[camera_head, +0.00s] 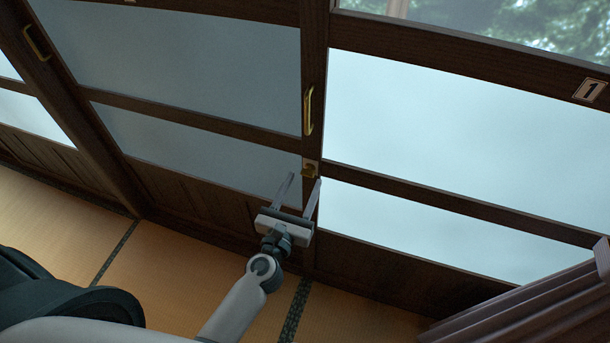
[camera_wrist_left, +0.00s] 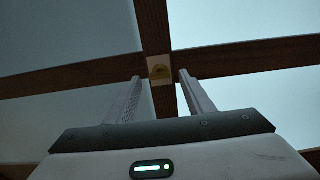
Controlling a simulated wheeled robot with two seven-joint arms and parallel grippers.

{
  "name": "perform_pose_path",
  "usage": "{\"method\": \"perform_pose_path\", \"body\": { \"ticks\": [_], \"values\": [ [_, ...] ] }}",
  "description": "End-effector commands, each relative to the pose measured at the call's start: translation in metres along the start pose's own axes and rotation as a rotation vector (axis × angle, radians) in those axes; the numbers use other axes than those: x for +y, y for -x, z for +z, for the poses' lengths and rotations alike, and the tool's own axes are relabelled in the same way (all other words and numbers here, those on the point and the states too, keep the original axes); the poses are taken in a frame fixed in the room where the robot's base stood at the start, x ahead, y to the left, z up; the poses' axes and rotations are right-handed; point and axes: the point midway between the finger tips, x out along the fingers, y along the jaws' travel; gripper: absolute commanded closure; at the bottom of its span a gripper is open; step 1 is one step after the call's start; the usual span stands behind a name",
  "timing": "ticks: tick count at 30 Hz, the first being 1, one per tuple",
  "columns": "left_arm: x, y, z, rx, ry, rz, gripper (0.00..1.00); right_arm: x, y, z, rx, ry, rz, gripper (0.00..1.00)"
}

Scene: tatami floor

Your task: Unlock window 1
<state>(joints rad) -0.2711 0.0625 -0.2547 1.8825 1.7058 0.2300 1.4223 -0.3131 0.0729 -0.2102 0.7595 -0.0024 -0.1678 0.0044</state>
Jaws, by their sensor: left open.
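Window 1 (camera_head: 440,120) has a dark wooden frame, pale panes and a plate with the number 1 (camera_head: 590,90) at the right. A small brass lock (camera_head: 309,170) sits on the upright where the panels meet, below a brass handle (camera_head: 309,110). My left gripper (camera_head: 305,178) is open and empty, with its fingers pointing up toward the lock. In the left wrist view the lock (camera_wrist_left: 160,69) shows between and just beyond the two fingertips (camera_wrist_left: 160,80). I cannot tell whether the fingers touch it. My right gripper is not in view.
Another sliding panel (camera_head: 190,60) with frosted panes stands at the left, and a second brass handle (camera_head: 36,42) is further left. Tatami floor (camera_head: 180,265) lies below. A brown slatted object (camera_head: 530,305) is at the lower right.

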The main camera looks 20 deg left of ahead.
Motion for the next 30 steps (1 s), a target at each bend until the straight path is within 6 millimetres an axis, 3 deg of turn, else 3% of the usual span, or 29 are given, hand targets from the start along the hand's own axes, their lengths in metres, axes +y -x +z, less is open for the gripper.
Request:
{"method": "perform_pose_path", "body": {
  "ticks": [6,18,23,30],
  "values": [
    [0.0,-0.02,0.0,0.0,0.001,0.0,0.52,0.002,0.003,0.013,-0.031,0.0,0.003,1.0],
    [0.0,-0.024,0.0,0.0,0.001,0.0,0.52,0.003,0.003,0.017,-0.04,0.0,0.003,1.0],
    [0.0,-0.024,0.0,0.0,0.001,0.0,0.9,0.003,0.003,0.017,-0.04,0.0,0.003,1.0],
    [0.0,-0.024,0.0,0.0,-0.005,0.0,0.93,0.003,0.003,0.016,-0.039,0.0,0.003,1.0]
  ]
}}
